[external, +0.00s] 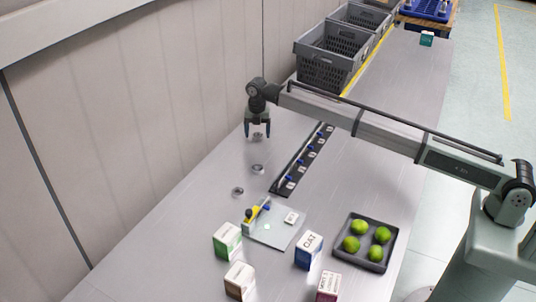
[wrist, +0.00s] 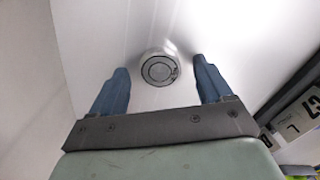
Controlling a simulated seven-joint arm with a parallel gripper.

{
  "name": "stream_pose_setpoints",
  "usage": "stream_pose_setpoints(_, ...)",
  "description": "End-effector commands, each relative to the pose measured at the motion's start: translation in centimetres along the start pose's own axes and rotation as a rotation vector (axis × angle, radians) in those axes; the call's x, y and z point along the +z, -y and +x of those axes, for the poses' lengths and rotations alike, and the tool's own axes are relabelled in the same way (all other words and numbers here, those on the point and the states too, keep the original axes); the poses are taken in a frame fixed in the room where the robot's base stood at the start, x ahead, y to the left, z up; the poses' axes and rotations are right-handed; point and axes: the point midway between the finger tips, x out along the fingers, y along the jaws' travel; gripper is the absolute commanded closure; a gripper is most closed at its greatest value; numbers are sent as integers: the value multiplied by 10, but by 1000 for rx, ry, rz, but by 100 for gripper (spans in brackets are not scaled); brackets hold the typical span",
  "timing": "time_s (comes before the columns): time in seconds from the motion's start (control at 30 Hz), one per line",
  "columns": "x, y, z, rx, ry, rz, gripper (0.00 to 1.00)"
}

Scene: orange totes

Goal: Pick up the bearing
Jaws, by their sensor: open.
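A round metal bearing (wrist: 160,69) lies flat on the grey table between and just beyond my fingertips in the wrist view. In the external view it shows as a small ring (external: 257,137) under my gripper (external: 258,132). My gripper points down and is open, with one blue finger on each side of the bearing and a gap to both. It also shows in the wrist view (wrist: 160,66). Two similar bearings lie nearer the camera, one in the middle (external: 257,169) and one at the left (external: 237,191). The exact height of the fingertips above the table is unclear.
A dark strip with several small parts (external: 283,178) lies right of the bearings. A plate with a yellow-and-black part (external: 267,233), several small boxes (external: 308,250) and a tray of green fruit (external: 341,252) stand nearer. Grey crates (external: 322,72) stand at the back.

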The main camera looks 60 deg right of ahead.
Motion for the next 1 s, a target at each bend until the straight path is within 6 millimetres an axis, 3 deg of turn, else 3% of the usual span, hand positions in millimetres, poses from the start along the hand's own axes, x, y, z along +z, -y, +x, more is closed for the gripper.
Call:
stream_pose_setpoints(0.27, 0, 0, 4, 1, 0, 0, 21)
stream_pose_setpoints(0.9, 0, 0, 4, 1, 0, 0, 82)
stream_pose_setpoints(1.0, 0, 0, 4, 1, 0, 0, 84)
